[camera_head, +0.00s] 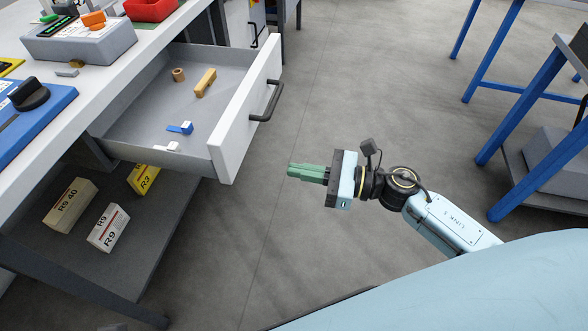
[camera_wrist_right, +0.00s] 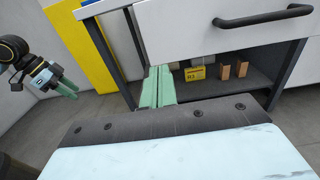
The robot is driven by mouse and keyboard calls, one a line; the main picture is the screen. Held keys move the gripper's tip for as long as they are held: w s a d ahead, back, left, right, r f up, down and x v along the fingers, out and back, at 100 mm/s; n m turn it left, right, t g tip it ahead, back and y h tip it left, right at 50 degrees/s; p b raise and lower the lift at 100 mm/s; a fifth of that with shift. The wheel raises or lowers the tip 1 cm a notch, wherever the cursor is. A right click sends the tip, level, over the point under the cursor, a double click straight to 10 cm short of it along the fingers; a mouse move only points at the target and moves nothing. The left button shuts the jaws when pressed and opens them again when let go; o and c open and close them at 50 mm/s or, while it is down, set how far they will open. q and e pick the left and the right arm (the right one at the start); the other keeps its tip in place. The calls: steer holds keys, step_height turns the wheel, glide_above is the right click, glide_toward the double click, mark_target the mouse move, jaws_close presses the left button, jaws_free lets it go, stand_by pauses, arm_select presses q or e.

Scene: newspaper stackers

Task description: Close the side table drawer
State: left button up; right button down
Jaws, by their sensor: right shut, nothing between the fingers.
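The side table drawer (camera_head: 200,133) is pulled well out in the head view. Its white front panel (camera_head: 245,108) and dark handle (camera_head: 267,101) face right. My right gripper (camera_head: 290,171) is shut and empty, to the right of the panel's near end and apart from it, with green fingers pointing left. In the right wrist view the drawer front (camera_wrist_right: 195,25) and handle (camera_wrist_right: 263,17) are at the top, and my right gripper's fingers (camera_wrist_right: 158,75) lie below them. My left gripper (camera_wrist_right: 72,92) shows at that view's left edge, small; its opening is unclear.
Wooden and blue pieces (camera_head: 204,83) lie in the drawer. Boxes (camera_head: 108,228) sit on the shelf (camera_head: 150,235) below it. The tabletop (camera_head: 110,82) bears trays and tools. Blue-legged tables (camera_head: 520,150) stand right. The floor (camera_head: 350,90) right of the drawer is clear.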

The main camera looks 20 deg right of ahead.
mark_target(234, 159)
steer(key=x, duration=1.1)
steer(key=shift+b, duration=0.3)
arm_select(q)
steer(key=shift+s+d+r, duration=0.15)
steer(key=shift+s+r, duration=0.1)
steer(key=shift+r, duration=0.45)
arm_select(e)
steer(key=shift+w, duration=0.1)
arm_select(q)
steer(key=shift+r, duration=0.1)
arm_select(e)
steer(key=shift+w+a, duration=0.1)
steer(key=shift+a, duration=0.05)
